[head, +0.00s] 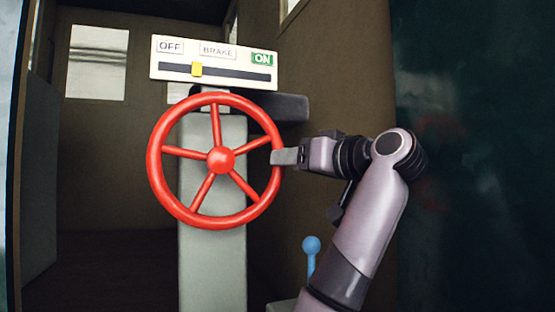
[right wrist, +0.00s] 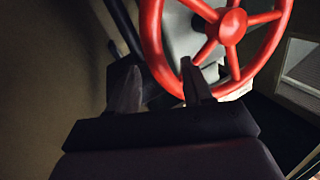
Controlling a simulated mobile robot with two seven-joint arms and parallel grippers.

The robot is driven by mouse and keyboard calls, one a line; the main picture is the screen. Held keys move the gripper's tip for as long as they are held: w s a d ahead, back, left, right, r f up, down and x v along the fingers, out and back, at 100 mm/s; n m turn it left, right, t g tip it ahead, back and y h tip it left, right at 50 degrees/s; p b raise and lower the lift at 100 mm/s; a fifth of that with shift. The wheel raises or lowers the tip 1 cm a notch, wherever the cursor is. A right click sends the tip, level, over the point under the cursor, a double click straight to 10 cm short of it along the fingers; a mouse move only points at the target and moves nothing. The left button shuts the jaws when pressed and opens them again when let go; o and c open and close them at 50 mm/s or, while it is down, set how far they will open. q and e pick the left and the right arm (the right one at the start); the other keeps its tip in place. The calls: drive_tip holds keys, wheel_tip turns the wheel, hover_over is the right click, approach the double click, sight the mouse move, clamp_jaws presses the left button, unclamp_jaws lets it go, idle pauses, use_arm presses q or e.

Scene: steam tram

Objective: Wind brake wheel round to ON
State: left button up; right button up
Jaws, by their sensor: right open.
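The red brake wheel (head: 220,160) has several spokes and a round hub, and stands in front of a grey-green column. It also shows in the right wrist view (right wrist: 233,26). Above it, a cream panel (head: 160,58) reads OFF, BRAKE and a green ON. Its yellow marker (head: 196,69) sits in the dark slot, left of the middle, nearer OFF. My right gripper (head: 278,157) is at the wheel's right rim. In the right wrist view its open fingers (right wrist: 160,65) appear on either side of the rim; I cannot tell whether they touch it. My left gripper is out of view.
The grey-green column (head: 212,270) rises behind the wheel. A blue-knobbed lever (head: 311,250) stands low, close to my right arm. A dark block (head: 290,107) juts out behind the wheel's upper right. Brown cabin walls with a window (head: 97,62) lie behind.

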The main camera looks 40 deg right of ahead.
drive_tip(key=shift+w+a+p, duration=0.15)
drive_tip(key=shift+w+p, duration=0.2)
drive_tip(key=shift+w, duration=0.85)
drive_tip(key=shift+w+a+p, duration=0.15)
drive_tip(key=shift+w+p, duration=0.15)
drive_tip(key=shift+w, duration=0.85)
clamp_jaws()
drive_tip(key=shift+f, duration=0.1)
drive_tip(key=shift+f, duration=0.1)
